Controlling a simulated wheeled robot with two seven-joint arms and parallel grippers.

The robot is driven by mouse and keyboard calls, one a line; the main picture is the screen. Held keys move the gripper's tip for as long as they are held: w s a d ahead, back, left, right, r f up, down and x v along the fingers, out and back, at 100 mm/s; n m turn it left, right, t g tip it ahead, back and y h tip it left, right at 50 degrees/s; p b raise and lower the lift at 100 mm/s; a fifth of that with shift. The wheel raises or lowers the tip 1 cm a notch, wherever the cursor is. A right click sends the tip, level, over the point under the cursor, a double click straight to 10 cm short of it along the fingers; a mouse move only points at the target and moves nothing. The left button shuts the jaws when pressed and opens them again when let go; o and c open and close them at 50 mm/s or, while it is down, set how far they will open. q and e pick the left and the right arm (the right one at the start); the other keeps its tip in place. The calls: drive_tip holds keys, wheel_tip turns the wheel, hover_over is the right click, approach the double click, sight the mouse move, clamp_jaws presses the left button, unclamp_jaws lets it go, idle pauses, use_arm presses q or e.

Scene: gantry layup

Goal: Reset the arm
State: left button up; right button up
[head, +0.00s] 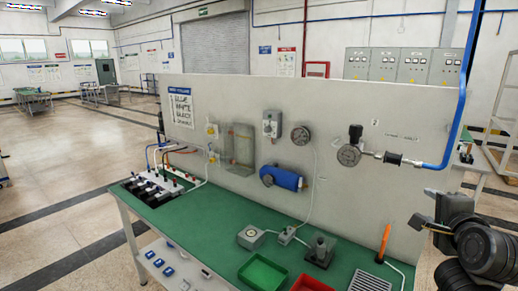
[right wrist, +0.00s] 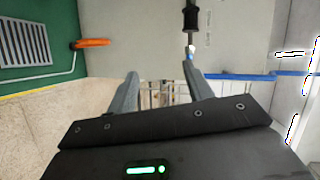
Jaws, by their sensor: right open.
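My right gripper (head: 428,224) is at the right edge of the head view, beside the right end of the upright panel (head: 350,210) and above floor level. In the right wrist view its two grey fingers (right wrist: 163,85) stand apart with nothing between them, so it is open and empty. It touches nothing that I can see. My left gripper and left arm are not in view.
A green-topped bench (head: 205,222) runs along the panel. It carries a green tray (head: 262,273), a red tray (head: 310,284), an orange upright tool (head: 384,240) and a grey grille (head: 368,282).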

drive_tip(key=s+a+f+n+g+y, duration=0.1)
drive_tip(key=s+a+f+n+g, duration=0.2)
drive_tip(key=f, duration=0.5)
drive_tip(key=s+a+f+n+y, duration=0.1)
drive_tip(key=a+f+n, duration=0.2)
drive_tip(key=f+n, duration=0.35)
drive_tip(key=s+a+f+n+g, duration=0.2)
drive_tip(key=f, duration=0.7)
drive_tip(key=s+a+f+n+g+y, duration=0.1)
drive_tip(key=s+a+f+n+g, duration=0.3)
drive_tip(key=s+f, duration=0.55)
drive_tip(key=s+a+f+n+g+y, duration=0.2)
drive_tip(key=s+a+f+n, duration=0.5)
drive_tip(key=s, duration=0.3)
wheel_tip(320, 180, down, 26)
drive_tip(key=g+b, duration=0.1)
drive_tip(key=b, duration=0.1)
use_arm(q)
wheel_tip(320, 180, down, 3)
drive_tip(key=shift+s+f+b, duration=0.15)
drive_tip(key=shift+b, duration=0.45)
use_arm(e)
drive_tip(key=s+d+f, duration=0.1)
drive_tip(key=s+f, duration=0.8)
drive_tip(key=s+d+f+g, duration=0.1)
drive_tip(key=s+d+f, duration=0.1)
drive_tip(key=s+f, duration=0.7)
drive_tip(key=shift+d+f, duration=0.3)
drive_tip(key=shift+f, duration=0.4)
